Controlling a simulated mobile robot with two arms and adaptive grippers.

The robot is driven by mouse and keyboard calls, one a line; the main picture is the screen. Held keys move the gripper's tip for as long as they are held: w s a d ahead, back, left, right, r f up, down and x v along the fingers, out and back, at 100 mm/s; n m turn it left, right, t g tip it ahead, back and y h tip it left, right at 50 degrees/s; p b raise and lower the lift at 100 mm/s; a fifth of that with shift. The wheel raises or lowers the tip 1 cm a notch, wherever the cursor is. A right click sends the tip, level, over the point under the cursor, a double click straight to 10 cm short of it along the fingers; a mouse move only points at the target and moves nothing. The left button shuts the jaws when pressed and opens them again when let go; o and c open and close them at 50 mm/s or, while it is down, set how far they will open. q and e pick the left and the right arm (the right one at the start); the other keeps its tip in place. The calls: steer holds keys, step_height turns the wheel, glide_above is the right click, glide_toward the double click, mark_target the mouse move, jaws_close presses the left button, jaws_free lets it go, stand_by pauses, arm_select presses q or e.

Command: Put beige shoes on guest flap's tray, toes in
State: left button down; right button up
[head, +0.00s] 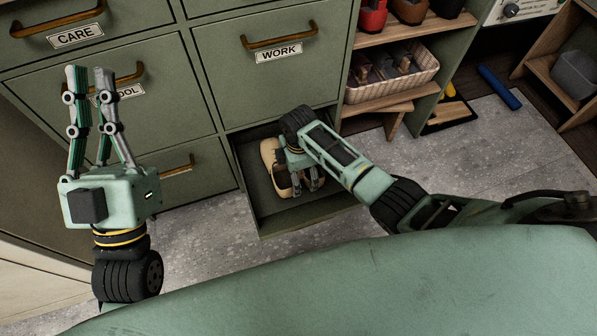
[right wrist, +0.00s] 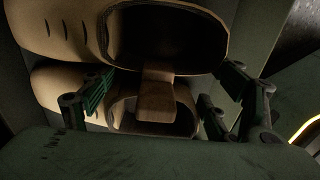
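The beige shoes (head: 269,152) lie side by side on the tray (head: 262,214) of the opened compartment below the WORK drawer, toes toward the cabinet. No label shows on this compartment. My right gripper (head: 308,187) is down over the shoes' heel end, partly hiding them. In the right wrist view, the two beige shoes (right wrist: 55,30) show dark openings and a brown piece (right wrist: 157,97) between them. The right gripper's fingers (right wrist: 158,108) are spread on either side of the shoes' openings; firm contact is not clear. My left gripper (head: 89,72) is raised, open and empty, before the left drawers.
The green cabinet (head: 165,120) has handles and labels including CARE and WORK. A shelf (head: 433,25) on the right holds red and brown shoes, with a wicker basket (head: 400,92) of shoes below.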

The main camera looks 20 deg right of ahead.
steer(key=o, duration=0.3)
